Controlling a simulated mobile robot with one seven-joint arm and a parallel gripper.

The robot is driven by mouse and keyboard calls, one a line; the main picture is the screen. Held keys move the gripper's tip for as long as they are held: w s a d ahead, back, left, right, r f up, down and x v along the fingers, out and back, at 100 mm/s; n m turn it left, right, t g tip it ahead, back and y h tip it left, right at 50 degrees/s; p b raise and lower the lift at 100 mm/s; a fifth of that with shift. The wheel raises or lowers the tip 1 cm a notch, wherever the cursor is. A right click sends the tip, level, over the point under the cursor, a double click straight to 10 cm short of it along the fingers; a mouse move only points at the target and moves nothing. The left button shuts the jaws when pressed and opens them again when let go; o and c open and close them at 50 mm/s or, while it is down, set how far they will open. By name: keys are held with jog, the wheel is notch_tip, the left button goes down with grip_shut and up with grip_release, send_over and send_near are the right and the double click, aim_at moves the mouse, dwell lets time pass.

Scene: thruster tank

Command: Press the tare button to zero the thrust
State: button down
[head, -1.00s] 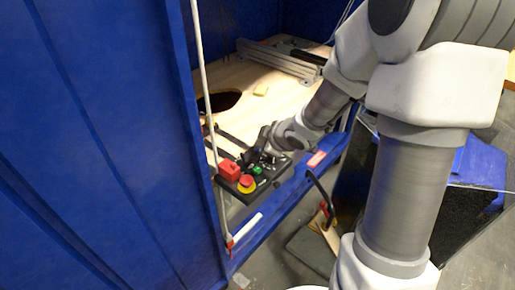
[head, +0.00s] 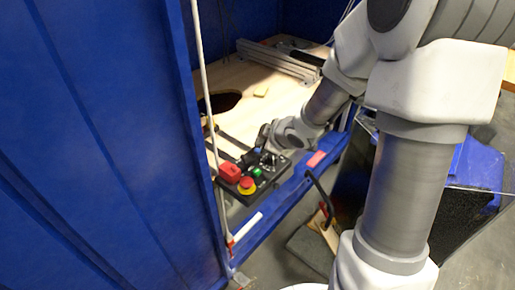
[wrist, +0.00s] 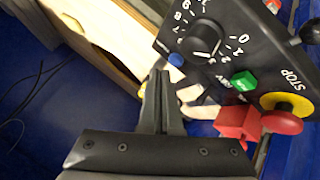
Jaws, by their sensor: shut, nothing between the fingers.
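The black control panel (head: 283,167) sits on the blue tank rim; the wrist view shows it close up (wrist: 215,15). It carries a numbered dial (wrist: 203,38), a small blue button (wrist: 176,60) at its edge, a green button (wrist: 244,80) and a red stop knob on yellow (wrist: 283,121). The lettering beside the green button is not clearly legible, and I cannot read a tare label. My gripper (wrist: 160,73) is shut and empty, its tips close to the blue button in the picture. I cannot tell whether they touch it. In the head view my gripper (head: 257,143) is over the panel's far side.
A red block (head: 230,172) stands at the panel's left end, near a white vertical pipe (head: 206,90). A wooden deck (head: 262,75) with a dark hole (head: 222,102) lies behind. A blue wall (head: 110,140) fills the left.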

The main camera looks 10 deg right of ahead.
aim_at(261, 154)
notch_tip(261, 154, up, 5)
jog(key=p, duration=0.5)
dwell(0.8)
